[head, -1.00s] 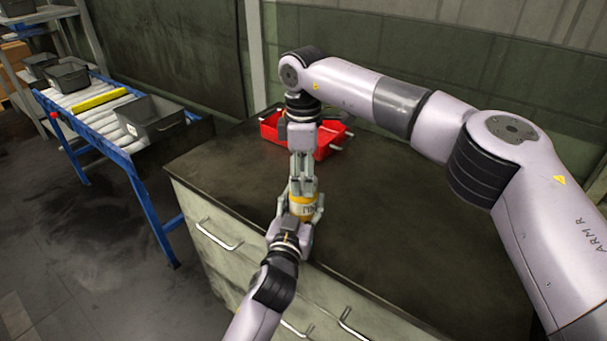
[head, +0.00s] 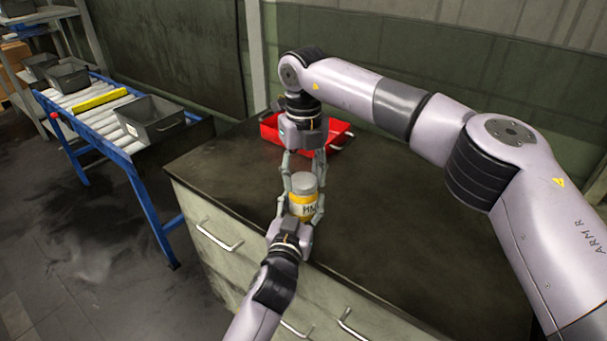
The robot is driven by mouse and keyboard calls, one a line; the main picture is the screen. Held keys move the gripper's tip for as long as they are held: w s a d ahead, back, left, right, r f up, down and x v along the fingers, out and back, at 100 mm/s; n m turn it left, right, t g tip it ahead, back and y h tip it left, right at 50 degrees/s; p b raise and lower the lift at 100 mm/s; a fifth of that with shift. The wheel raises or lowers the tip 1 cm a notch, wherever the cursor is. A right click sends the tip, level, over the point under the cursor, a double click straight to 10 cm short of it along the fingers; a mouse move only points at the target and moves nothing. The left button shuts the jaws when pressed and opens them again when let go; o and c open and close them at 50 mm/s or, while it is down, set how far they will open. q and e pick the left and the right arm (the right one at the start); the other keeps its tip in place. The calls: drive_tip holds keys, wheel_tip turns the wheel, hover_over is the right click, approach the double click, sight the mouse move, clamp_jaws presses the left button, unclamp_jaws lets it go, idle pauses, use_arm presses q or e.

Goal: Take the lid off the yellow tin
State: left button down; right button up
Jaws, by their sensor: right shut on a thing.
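The yellow tin (head: 302,206) stands upright near the front edge of the dark worktop, with a yellow band, dark lettering and a pale grey lid (head: 304,182) on top. My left gripper (head: 299,213) comes from the front, with one finger on each side of the tin's body, shut on it. My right gripper (head: 304,178) points down from above, with its fingers on the left and right of the lid, shut on it. The lid sits on the tin, and I see no gap between them.
A red tray (head: 338,133) stands behind the tin on the worktop (head: 420,230). The worktop is clear to the right. Drawers with handles (head: 218,236) are below its front edge. A blue-framed roller conveyor (head: 120,150) with a grey bin (head: 152,120) is at the left.

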drive_tip(key=n, duration=2.1)
drive_tip(key=shift+n, duration=0.4)
drive_tip(key=n, duration=0.6)
drive_tip(key=shift+r+n, duration=0.1)
drive_tip(key=shift+n, duration=0.2)
drive_tip(key=shift+r, duration=0.2)
drive_tip(key=shift+r, duration=0.9)
